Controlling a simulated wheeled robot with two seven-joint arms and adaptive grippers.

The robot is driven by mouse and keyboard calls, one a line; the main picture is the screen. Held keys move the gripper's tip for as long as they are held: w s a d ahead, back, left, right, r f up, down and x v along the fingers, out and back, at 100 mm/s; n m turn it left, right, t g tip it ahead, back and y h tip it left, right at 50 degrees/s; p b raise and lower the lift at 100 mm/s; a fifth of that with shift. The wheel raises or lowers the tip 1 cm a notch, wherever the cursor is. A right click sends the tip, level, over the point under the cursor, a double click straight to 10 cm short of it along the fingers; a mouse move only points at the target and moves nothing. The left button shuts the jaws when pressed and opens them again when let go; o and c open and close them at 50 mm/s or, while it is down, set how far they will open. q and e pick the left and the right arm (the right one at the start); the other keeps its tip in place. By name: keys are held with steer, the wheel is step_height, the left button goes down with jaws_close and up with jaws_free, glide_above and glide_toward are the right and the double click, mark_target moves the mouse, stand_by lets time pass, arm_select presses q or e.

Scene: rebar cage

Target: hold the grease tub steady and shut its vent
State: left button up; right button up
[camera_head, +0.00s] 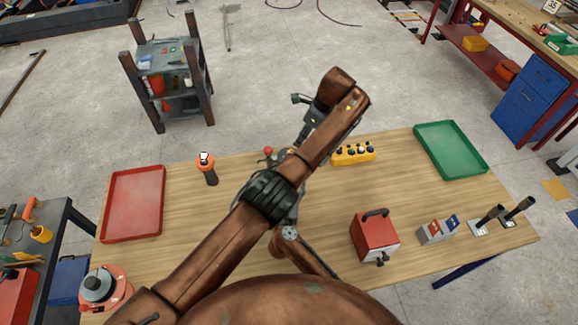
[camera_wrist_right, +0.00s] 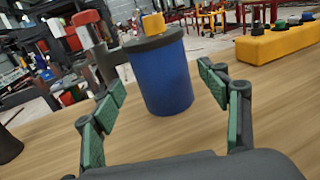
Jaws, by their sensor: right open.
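The grease tub (camera_wrist_right: 170,78) is a blue cylinder with a dark lid and a yellow piece on top, upright on the table in the right wrist view.
A yellow button box (camera_head: 354,153) stands right of the tub. The wooden table (camera_head: 205,235) also holds a red tray (camera_head: 110,212), a green tray (camera_head: 470,165), an orange-topped tool (camera_head: 208,170) and a red box (camera_head: 372,240). Table left of the tub is mostly clear.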

steer(key=shift+f, duration=0.9)
steer(key=w, duration=0.6)
steer(key=shift+w+d, duration=0.2)
steer(key=shift+w, duration=0.15)
steer(key=shift+w+r, duration=0.1)
steer(key=shift+w, duration=0.35)
steer(key=shift+c, duration=0.4)
